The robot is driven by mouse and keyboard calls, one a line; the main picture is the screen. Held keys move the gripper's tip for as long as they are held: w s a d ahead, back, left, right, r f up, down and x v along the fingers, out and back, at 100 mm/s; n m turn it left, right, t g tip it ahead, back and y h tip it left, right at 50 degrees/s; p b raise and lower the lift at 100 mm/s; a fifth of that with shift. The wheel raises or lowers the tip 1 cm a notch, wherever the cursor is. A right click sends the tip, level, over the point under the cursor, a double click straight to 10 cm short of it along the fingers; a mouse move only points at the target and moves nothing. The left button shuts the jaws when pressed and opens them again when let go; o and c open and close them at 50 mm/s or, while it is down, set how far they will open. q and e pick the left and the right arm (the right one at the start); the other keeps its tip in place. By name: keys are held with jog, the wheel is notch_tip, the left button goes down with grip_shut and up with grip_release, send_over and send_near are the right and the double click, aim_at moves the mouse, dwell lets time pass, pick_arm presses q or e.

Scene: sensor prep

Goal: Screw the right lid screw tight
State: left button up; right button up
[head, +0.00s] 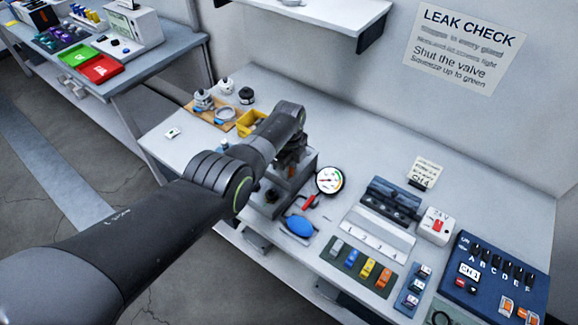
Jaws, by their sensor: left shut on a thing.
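My left arm reaches in from the left, and my left gripper (291,158) points down over the back part of a grey box (270,199) on the bench. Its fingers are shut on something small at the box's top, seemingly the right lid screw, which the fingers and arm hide. I cannot tell how far the screw is in. A dark round fitting shows on the box's near side. My right gripper is not in view.
A pressure gauge (329,180), a red-handled valve (309,202) and a blue squeeze bulb (299,226) sit close right of the box. A yellow bin (250,122) stands behind my arm. Further right are a grey rack (391,203) and a blue switch panel (493,276).

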pick_arm(q)
jog(key=shift+w, duration=0.1)
jog(key=o, duration=1)
jog(key=shift+r, duration=0.1)
jog(key=shift+r+p, duration=0.3)
jog(key=shift+r, duration=0.05)
notch_tip(320, 180, up, 5)
jog(key=shift+f+p, duration=0.1)
jog(key=shift+p, duration=1.05)
notch_tip(320, 180, up, 12)
jog(key=b, duration=0.1)
jog(key=shift+f, duration=0.15)
